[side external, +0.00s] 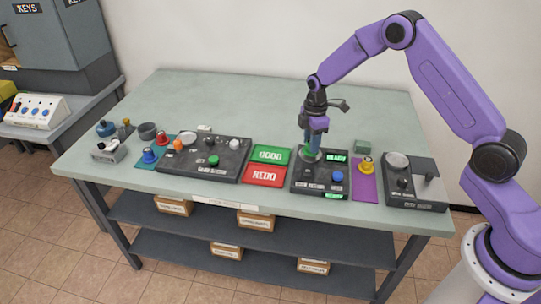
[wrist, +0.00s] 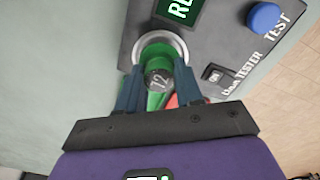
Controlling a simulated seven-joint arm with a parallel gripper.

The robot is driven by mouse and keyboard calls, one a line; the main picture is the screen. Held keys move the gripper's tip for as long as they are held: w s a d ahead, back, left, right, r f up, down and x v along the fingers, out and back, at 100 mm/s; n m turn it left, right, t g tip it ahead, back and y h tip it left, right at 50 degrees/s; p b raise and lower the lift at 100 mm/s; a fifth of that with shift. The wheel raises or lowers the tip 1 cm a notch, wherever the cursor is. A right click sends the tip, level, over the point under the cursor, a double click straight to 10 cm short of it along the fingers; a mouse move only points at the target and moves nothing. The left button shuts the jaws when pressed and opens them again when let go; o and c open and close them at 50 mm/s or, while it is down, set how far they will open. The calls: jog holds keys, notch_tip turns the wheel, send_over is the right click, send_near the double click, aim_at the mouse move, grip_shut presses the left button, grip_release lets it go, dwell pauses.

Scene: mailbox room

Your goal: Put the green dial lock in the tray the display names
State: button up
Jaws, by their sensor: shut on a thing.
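The green dial lock (wrist: 158,77) has a dark dial marked 72. My gripper (wrist: 160,92) is shut on it, at the round silver-rimmed socket of the dark tester (wrist: 200,45). Whether the lock is fully seated is hard to tell. In the side view my gripper (side external: 312,148) points down over the tester's left rear, and the lock (side external: 310,157) is mostly hidden below it. The tester's display (side external: 336,158) seems to read READY. The green GOOD tray (side external: 270,155) and red REDO tray (side external: 264,177) lie left of the tester, both looking empty.
A blue TEST button (wrist: 263,17) is on the tester. A purple mat (side external: 365,184) with a yellow item and another dark device (side external: 418,200) stand to the right. A dark panel with knobs (side external: 203,158) lies left of the trays. The table's rear is mostly clear.

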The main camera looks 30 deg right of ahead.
jog(key=shift+r, duration=1.5)
jog(key=shift+w+a+f, duration=0.85)
jog(key=shift+w+a, duration=0.3)
jog(key=shift+w, duration=0.05)
jog(key=shift+w+a+f, duration=0.8)
jog(key=shift+w+a, duration=0.3)
jog(key=shift+w, duration=0.05)
jog(key=shift+w+a+f, duration=0.85)
jog(key=shift+w+a, duration=0.3)
jog(key=shift+w, duration=0.05)
jog(key=shift+f, duration=1.2)
jog(key=o, duration=1.4)
jog(key=shift+c, duration=0.2)
jog(key=shift+r, duration=0.1)
